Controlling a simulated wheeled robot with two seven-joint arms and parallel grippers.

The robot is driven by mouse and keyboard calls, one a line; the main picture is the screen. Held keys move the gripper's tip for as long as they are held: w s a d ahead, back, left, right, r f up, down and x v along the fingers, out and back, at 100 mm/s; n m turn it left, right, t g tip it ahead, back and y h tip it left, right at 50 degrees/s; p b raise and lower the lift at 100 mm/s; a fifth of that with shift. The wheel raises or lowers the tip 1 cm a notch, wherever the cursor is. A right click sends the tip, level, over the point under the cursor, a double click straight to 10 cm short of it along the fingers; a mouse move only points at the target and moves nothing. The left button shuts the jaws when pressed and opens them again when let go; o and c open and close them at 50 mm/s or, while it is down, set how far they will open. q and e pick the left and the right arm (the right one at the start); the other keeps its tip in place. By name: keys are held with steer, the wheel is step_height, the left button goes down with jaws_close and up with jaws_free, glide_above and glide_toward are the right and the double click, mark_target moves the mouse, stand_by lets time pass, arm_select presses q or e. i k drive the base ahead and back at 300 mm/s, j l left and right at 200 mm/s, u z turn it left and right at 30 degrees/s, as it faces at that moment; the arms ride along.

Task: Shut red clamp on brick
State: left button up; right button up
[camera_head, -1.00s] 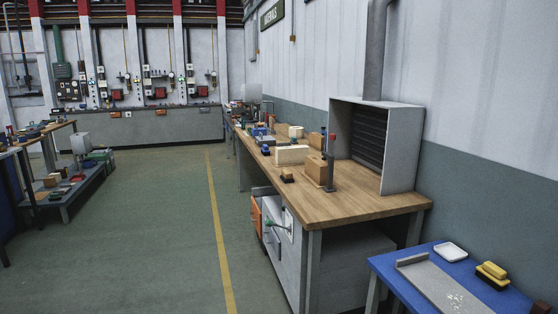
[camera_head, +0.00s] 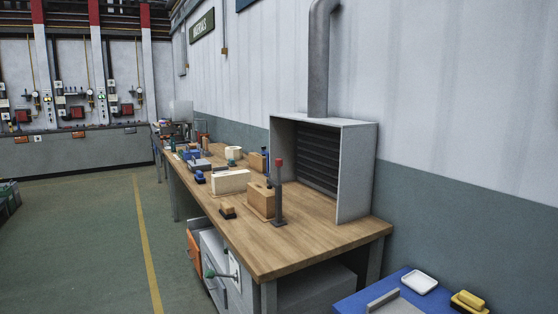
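The red clamp (camera_head: 279,190) stands upright near the front edge of the wooden workbench, as a dark post with a red top. A tan brick-like block (camera_head: 260,201) is just left of it and partly behind it. I cannot tell whether the clamp touches the block or is open. A longer cream block (camera_head: 230,181) lies further back along the bench. Neither of my grippers shows in the head view.
The wooden workbench (camera_head: 256,247) runs along the right wall, with a grey hood (camera_head: 356,175) on it. A small brush (camera_head: 227,211) lies near its front edge. A blue table (camera_head: 350,305) with a white dish (camera_head: 419,282) is at the lower right.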

mark_target(278, 162)
steer(key=i+j+z, duration=0.15)
steer(key=i+j, duration=0.45)
steer(key=i+j+z, duration=0.2)
steer(key=i+j, duration=0.5)
steer(key=i+j+z, duration=0.15)
steer(key=i+j, duration=0.45)
steer(key=j, duration=0.15)
